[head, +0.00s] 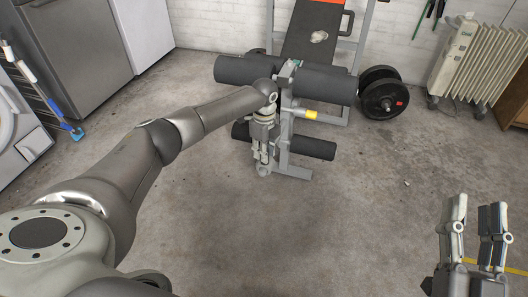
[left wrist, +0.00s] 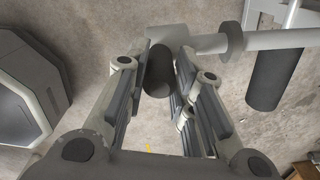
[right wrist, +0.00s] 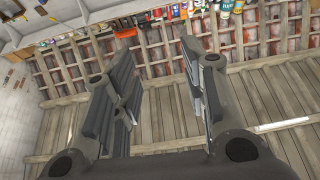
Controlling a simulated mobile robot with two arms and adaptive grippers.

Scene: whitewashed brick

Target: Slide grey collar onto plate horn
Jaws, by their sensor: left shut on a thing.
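My left gripper (head: 263,166) points down at the foot of the bench's leg attachment. It is shut on the grey collar (left wrist: 168,38), a light grey cylinder between its fingertips in the left wrist view. The pale plate horn (left wrist: 208,44) stretches from the collar to a darker round flange (left wrist: 233,38), with its bar continuing right. Collar and horn look in line and close together; whether the collar is around the horn's end I cannot tell. In the head view my fingers hide most of the collar. My right gripper (head: 474,220) is open and empty, far to the right.
Black foam rollers (head: 312,148) sit on the grey upright (head: 286,125), close to my left gripper. A yellow-tipped knob (head: 306,114) sticks out rightward. Black weight plates (head: 383,95) and a white radiator (head: 478,62) stand behind. The concrete floor in front is clear.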

